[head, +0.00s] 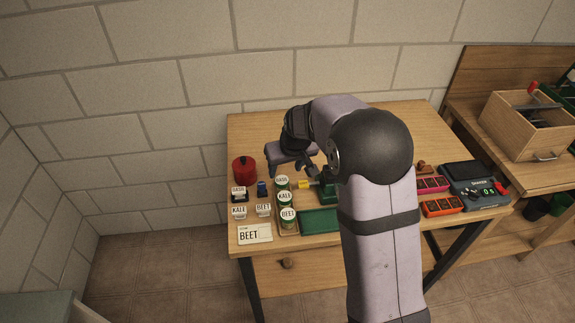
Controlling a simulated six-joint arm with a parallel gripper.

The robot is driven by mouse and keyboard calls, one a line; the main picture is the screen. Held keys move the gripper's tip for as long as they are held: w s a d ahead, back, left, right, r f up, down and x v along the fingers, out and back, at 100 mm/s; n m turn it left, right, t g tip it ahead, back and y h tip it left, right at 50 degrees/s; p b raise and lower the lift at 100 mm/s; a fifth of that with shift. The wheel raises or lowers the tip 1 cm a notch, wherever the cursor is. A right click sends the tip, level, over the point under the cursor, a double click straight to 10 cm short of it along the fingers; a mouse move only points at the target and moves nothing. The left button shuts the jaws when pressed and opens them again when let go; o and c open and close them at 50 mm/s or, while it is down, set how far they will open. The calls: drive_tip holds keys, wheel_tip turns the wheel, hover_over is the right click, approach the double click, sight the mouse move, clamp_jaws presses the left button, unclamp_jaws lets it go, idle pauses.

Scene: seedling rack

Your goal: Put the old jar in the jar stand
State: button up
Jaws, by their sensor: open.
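Several green jars with white lids stand in a column left of the table's middle: a BASIL jar (282,183), a KALE jar (285,197) and a BEET jar (288,217). Which one is the old jar I cannot tell. A larger card reading BEET (254,233) lies at the front left. My gripper (312,172) is open above the table, right of the BASIL jar; its fingers are small and partly dark here.
A red canister (244,170) and a small blue object (262,188) stand at the left. A green tray (320,220) lies right of the BEET jar. My arm hides the table's middle.

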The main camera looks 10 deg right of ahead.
drive_tip(key=s+d+f+m+g, duration=0.1)
drive_tip(key=s+d+g, duration=0.1)
drive_tip(key=s, duration=1.3)
drive_tip(key=s+d+f+m+g, duration=0.1)
drive_tip(key=s+d+g, duration=0.1)
drive_tip(key=s, duration=1.4)
drive_tip(key=shift+d+g+h+b, duration=0.3)
drive_tip(key=shift+d+h, duration=0.1)
drive_tip(key=shift+d, duration=0.5)
